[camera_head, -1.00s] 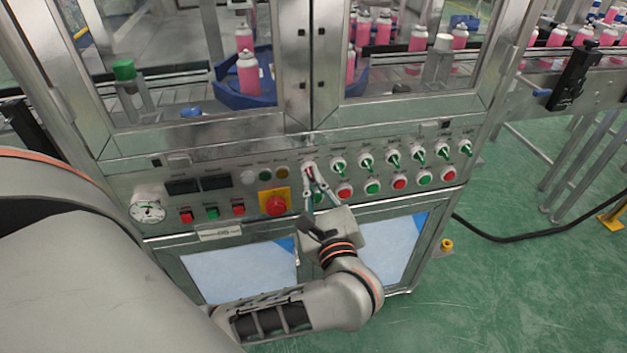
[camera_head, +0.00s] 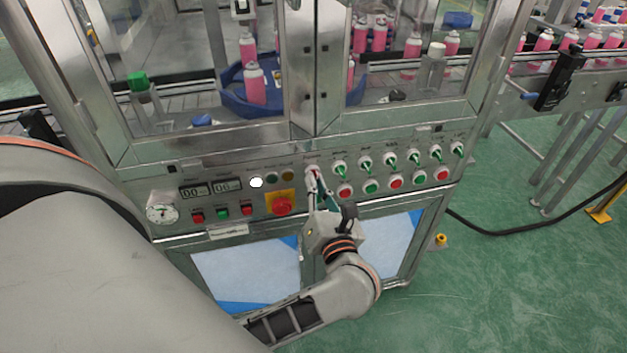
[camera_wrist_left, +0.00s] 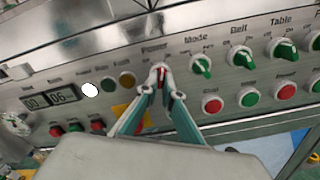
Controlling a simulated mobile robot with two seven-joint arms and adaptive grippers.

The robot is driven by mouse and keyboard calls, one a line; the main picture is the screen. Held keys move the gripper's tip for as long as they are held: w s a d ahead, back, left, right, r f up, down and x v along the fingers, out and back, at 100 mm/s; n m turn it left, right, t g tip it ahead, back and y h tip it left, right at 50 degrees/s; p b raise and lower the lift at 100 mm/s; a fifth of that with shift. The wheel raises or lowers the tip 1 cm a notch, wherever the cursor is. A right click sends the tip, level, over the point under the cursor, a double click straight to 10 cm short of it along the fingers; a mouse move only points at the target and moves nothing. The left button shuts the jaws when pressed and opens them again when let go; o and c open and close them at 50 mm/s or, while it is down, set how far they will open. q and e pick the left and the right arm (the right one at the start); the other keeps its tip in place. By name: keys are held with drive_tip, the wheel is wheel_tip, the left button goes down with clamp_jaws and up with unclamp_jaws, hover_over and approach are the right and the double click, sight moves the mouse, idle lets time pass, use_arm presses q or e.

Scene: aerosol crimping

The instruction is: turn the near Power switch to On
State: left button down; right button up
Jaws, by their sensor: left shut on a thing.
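The Power switch (camera_wrist_left: 161,72) is a red-handled knob on a white round base, under the label "Power" on the near machine's control panel. My left gripper (camera_head: 316,180) is at it, shut on its handle. In the left wrist view the two fingertips (camera_wrist_left: 161,84) close on the knob from both sides and partly hide it. The two counter displays (camera_head: 210,188) are lit with digits, and a white lamp (camera_head: 256,183) glows beside them. My right gripper is not seen.
Green-handled selector switches (camera_head: 364,164) run to the right of the Power switch. Red and green push buttons (camera_head: 371,187) sit below them. A red emergency stop (camera_head: 281,204) on a yellow plate is close on the left. Pink cans (camera_head: 255,85) stand behind the machine's glass.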

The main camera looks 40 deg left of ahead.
use_arm(q)
drive_tip(key=shift+m, duration=0.4)
drive_tip(key=shift+p, duration=0.3)
drive_tip(key=shift+f, duration=0.1)
drive_tip(key=c, duration=2.2)
unclamp_jaws()
drive_tip(key=v, duration=0.7)
drive_tip(key=shift+s+d, duration=0.2)
drive_tip(key=shift+s, duration=0.05)
